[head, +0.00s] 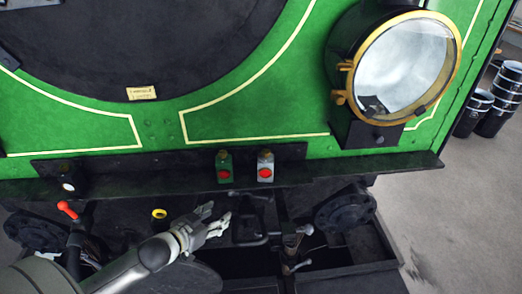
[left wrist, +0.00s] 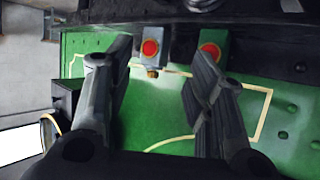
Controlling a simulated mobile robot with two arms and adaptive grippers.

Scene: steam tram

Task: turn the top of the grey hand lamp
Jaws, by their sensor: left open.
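The grey hand lamp (head: 265,166), with a red round lens, stands upright on the dark ledge at the tram's green front, right of the green hand lamp (head: 224,167). In the left wrist view, which looks upside down, the grey lamp (left wrist: 152,45) shows between my fingers, its small top (left wrist: 152,73) pointing down in the picture. The green lamp also shows there (left wrist: 212,48), partly behind the right-hand finger. My left gripper (head: 219,213) is open and empty, below and left of the grey lamp in the head view, apart from it. My right gripper is not in view.
A dark ledge (head: 350,168) runs along the tram front. A big brass-rimmed headlamp (head: 400,65) stands at the right. A red-tipped lever (head: 67,209) is at the left. Dark buffers, a coupling and rods lie below the ledge. Black drums (head: 490,110) stand on the floor at right.

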